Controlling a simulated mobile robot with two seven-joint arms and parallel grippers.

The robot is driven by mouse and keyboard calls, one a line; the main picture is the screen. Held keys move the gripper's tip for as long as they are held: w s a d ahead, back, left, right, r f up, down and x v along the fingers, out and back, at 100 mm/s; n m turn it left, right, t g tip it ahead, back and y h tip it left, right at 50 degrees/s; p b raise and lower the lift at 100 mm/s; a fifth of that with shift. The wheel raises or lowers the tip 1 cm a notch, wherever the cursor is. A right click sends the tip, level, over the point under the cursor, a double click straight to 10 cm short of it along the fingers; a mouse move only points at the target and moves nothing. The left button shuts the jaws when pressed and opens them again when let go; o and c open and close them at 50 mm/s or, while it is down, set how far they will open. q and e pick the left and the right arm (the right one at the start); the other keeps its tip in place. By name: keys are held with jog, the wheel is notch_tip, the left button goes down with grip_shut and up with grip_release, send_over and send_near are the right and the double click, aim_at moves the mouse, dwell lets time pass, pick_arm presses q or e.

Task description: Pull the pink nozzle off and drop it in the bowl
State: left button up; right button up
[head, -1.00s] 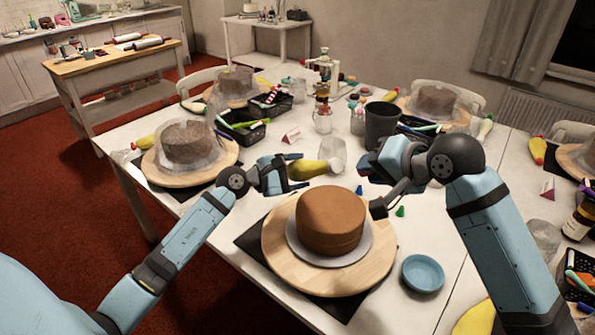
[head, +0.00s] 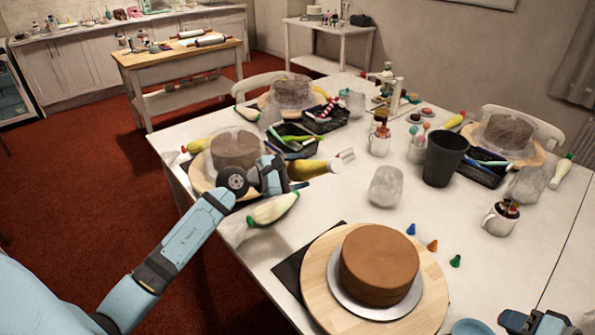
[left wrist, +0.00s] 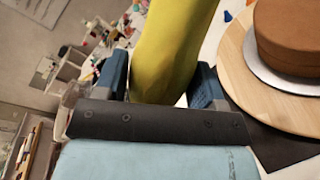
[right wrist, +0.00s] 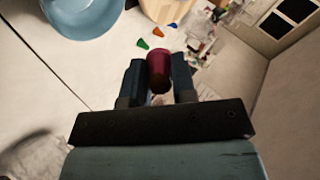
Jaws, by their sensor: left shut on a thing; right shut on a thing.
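My left gripper (head: 283,178) is shut on a yellow piping bag (head: 314,169) above the left part of the table. The yellow bag (left wrist: 172,50) also fills the space between the fingers in the left wrist view. My right gripper (head: 535,322) is partly cut off at the bottom right of the head view. In the right wrist view it is shut on the dark pink nozzle (right wrist: 159,70), apart from the yellow bag. The blue bowl (head: 470,327) is at the bottom edge of the head view, left of my right gripper. It also shows in the right wrist view (right wrist: 80,28).
A brown cake (head: 380,262) stands on a wooden turntable (head: 318,285). Blue (head: 411,229), orange (head: 433,245) and green (head: 455,261) small nozzles lie right of it. A green-and-white bag (head: 273,208) lies near my left gripper. A dark bin (head: 444,158) and a mug (head: 501,219) stand behind.

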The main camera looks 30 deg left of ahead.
pick_arm(q)
notch_tip(320, 180, down, 6)
jog(key=b, duration=0.6)
jog(key=shift+f, duration=0.15)
pick_arm(e)
notch_tip(320, 180, down, 6)
jog(key=shift+r, duration=0.15)
jog(key=o, duration=1)
pick_arm(q)
jog(key=shift+r+p, duration=0.4)
pick_arm(e)
jog(key=v, duration=1.2)
